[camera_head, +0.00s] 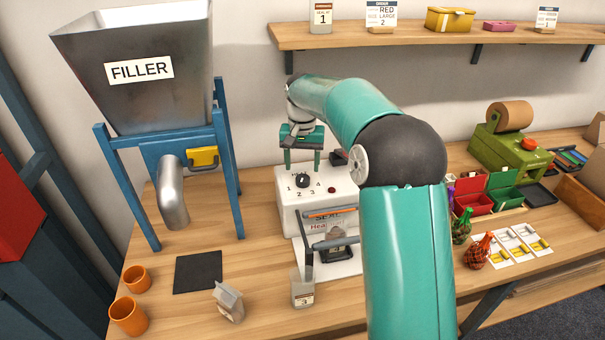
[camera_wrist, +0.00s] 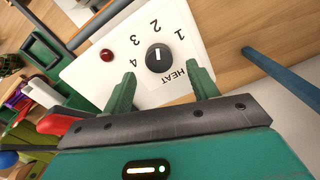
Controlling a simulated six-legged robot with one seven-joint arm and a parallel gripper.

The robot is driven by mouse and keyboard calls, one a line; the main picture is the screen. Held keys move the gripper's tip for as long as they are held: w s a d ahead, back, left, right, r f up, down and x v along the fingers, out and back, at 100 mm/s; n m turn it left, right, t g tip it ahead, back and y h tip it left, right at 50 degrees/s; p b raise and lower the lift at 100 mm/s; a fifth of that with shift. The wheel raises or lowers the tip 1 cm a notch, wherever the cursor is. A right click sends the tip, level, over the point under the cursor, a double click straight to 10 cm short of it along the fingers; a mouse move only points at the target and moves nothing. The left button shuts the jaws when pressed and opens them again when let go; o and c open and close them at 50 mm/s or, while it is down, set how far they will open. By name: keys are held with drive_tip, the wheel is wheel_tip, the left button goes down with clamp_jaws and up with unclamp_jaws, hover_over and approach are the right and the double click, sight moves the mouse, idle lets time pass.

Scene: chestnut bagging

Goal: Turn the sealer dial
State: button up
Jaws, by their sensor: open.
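The sealer (camera_head: 290,205) is a white box on the bench, with a heat sealing frame at its front. Its black dial (camera_head: 303,181) sits on the top panel above the numbers 1 to 4. In the wrist view the dial (camera_wrist: 158,58) has a white pointer mark, with the word HEAT beside it and a red lamp (camera_wrist: 107,55) on the panel. My gripper (camera_head: 302,168) is above the panel with fingers pointing down. In the wrist view my gripper (camera_wrist: 163,88) is open and empty, the dial ahead of the gap between the fingertips and apart from them.
The filler (camera_head: 140,110) on blue legs stands left of the sealer. A dark mat (camera_head: 198,272) and orange cups (camera_head: 129,315) lie at front left. Red and green bins (camera_head: 474,203) are to the right. A shelf (camera_head: 420,38) runs above.

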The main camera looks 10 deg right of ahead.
sight(303, 178)
drive_tip(key=shift+f, duration=2.15)
drive_tip(key=c, duration=1)
drive_tip(key=shift+d, duration=0.1)
